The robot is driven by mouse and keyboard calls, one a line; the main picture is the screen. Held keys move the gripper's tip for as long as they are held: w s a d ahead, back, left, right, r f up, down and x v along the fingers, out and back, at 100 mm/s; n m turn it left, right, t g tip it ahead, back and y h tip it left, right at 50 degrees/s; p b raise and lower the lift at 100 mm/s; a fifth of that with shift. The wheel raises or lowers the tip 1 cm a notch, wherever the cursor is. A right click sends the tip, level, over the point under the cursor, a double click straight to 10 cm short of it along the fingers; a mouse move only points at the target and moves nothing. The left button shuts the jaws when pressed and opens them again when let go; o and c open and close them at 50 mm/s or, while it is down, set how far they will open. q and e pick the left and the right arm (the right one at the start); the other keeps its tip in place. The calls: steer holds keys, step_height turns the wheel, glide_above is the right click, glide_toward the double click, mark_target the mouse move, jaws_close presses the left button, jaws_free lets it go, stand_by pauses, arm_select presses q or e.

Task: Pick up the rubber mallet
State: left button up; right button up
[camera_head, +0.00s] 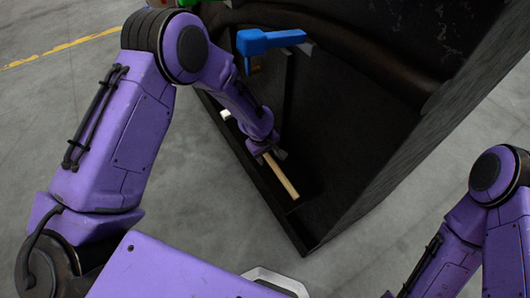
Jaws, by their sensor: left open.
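The rubber mallet shows as a pale wooden handle (281,177) lying in the narrow bottom of a dark open housing. A small white piece at the far side of my wrist may be its head, but I cannot tell. My left gripper (270,156) reaches down from the left and is at the handle's upper end, with its jaws open around or just above it. The wrist hides that part of the mallet, so contact cannot be told. My right arm shows at the lower right; its gripper is out of the picture.
The dark housing (350,120) has a low front lip (262,196) and a tall right wall (432,135). A blue lever (270,40) sticks out inside it, above my left wrist. A thick dark pipe runs across the back. Grey floor (180,240) lies open around it.

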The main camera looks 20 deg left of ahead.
arm_select(q)
steer(key=shift+w+d+f, duration=0.1)
steer(key=shift+w+f, duration=0.1)
steer(key=shift+f, duration=0.75)
jaws_close()
steer(key=shift+r, duration=0.1)
step_height(320, 180, up, 3)
steer(key=shift+w+f+b, duration=0.1)
steer(key=shift+b, duration=0.2)
steer(key=s+a+r, duration=0.9)
steer(key=a+r, duration=0.1)
steer(key=a, duration=0.1)
steer(key=c, duration=0.8)
jaws_free()
jaws_close()
